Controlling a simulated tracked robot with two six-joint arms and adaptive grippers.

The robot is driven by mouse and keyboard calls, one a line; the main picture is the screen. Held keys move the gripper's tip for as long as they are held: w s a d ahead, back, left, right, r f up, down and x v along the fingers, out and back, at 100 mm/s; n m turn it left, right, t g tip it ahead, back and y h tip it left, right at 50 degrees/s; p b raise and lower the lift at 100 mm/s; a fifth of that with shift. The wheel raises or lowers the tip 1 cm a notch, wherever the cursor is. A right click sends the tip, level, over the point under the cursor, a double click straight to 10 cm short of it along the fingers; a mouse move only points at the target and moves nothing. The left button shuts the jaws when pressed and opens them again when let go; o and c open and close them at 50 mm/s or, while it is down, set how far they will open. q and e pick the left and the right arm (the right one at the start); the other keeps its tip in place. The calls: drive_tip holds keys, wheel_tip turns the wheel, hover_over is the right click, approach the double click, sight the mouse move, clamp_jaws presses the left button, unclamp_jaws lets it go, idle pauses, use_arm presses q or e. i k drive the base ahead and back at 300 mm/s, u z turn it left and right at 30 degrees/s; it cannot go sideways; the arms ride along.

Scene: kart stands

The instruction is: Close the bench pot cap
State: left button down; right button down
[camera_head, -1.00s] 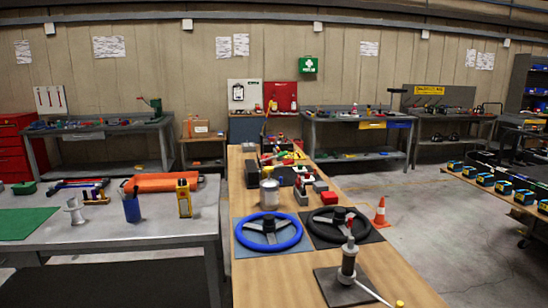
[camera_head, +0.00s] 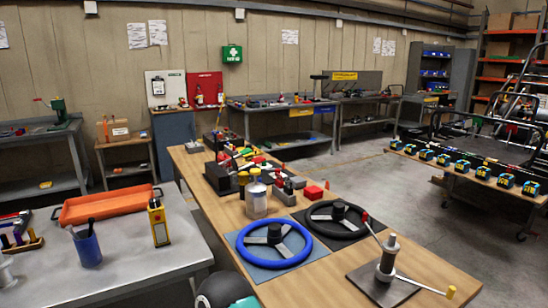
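A pale metallic pot (camera_head: 256,204) stands upright on the wooden bench, behind the blue steering wheel; I take it to be the bench pot. A small yellowish part shows at its top, but it is too small to tell whether this is the cap or whether the cap is open. Neither of my grippers shows in this view. A dark rounded part with a teal edge shows at the bottom edge, probably part of my arm; no fingers are visible on it.
A post with a long handle (camera_head: 388,258) stands at the front right. A grey table (camera_head: 130,262) is on the left; open floor lies right.

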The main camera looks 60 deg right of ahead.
sight(234, 162)
drive_tip(key=z, duration=0.25)
drive_tip(key=i, duration=0.8)
drive_tip(key=z, duration=0.35)
drive_tip(key=k, duration=0.85)
drive_tip(key=z, duration=0.2)
drive_tip(key=i, duration=0.75)
